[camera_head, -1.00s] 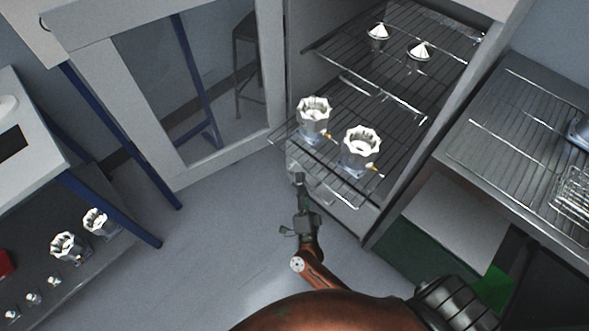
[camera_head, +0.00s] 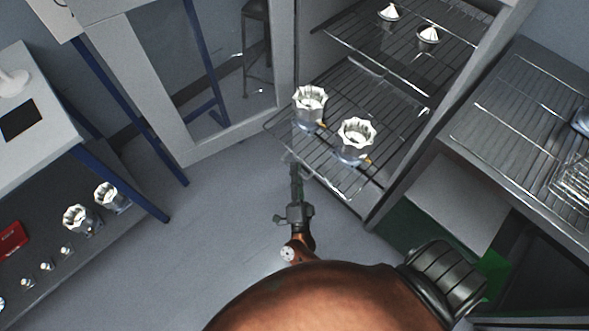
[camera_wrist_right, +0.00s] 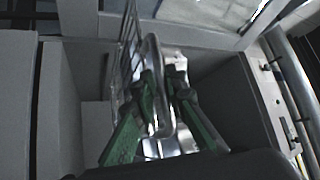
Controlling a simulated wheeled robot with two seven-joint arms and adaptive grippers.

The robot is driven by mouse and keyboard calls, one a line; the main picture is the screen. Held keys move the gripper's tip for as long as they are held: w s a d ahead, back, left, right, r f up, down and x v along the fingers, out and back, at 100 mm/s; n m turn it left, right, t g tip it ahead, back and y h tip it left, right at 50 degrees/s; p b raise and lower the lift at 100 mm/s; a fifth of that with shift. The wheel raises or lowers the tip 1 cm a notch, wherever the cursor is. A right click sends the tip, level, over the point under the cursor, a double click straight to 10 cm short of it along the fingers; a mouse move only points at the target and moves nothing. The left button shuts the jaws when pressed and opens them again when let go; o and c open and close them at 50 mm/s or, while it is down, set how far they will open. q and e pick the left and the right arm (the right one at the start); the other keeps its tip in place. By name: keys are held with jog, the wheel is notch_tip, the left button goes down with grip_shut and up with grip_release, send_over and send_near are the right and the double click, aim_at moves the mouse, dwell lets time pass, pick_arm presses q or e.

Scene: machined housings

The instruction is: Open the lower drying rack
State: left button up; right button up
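The lower drying rack (camera_head: 318,165) is a wire shelf sticking partly out of the open cabinet. Two scalloped metal-and-glass vessels (camera_head: 310,103) (camera_head: 357,138) stand upright on it. My right gripper (camera_head: 294,168) is at the rack's front left edge. In the right wrist view, the green fingers of my right gripper (camera_wrist_right: 172,75) converge on either side of the rack's rounded metal front rim (camera_wrist_right: 153,72) and appear shut on it. The exact contact is partly hidden. My left gripper is not in view.
An upper wire rack (camera_head: 440,63) holds two small cone-topped pieces (camera_head: 389,13) (camera_head: 429,36). The open glazed cabinet door (camera_head: 235,130) stands left of the rack. A metal bench (camera_head: 475,140) is at right, a shelf with similar vessels (camera_head: 80,218) at left. Floor in front is clear.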

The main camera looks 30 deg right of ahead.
jog(key=shift+o, duration=0.2)
jog(key=shift+w, duration=0.1)
jog(key=shift+a, duration=0.15)
jog(key=v, duration=1.2)
